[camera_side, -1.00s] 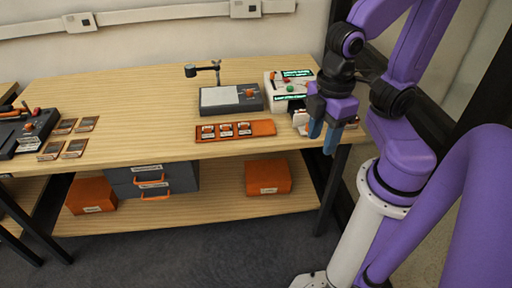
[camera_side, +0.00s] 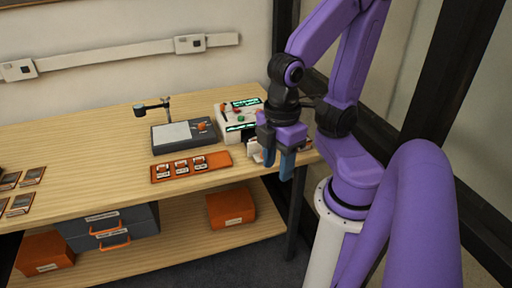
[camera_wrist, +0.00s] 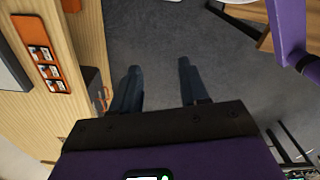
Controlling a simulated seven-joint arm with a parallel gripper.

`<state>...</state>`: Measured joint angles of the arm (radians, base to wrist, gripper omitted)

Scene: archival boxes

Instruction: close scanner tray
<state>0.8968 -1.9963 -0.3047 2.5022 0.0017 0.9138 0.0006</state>
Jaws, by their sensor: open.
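A white machine (camera_side: 228,123) with green lit displays stands at the right end of the workbench; I take it as the scanner. A small white part, perhaps its tray (camera_side: 254,150), juts from its front right, partly hidden by my gripper. My gripper (camera_side: 279,165) has blue fingers pointing down, just right of that part; I cannot tell whether they touch. In the wrist view my gripper (camera_wrist: 158,78) is open with nothing between its fingers, over grey floor. The white machine does not show there.
A grey device (camera_side: 178,135) with an overhead arm stands left of the machine. An orange tray (camera_side: 160,178) with 3 small cards lies in front; it also shows in the wrist view (camera_wrist: 55,74). Grey drawers (camera_side: 108,228) and orange boxes (camera_side: 231,207) sit on the lower shelf.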

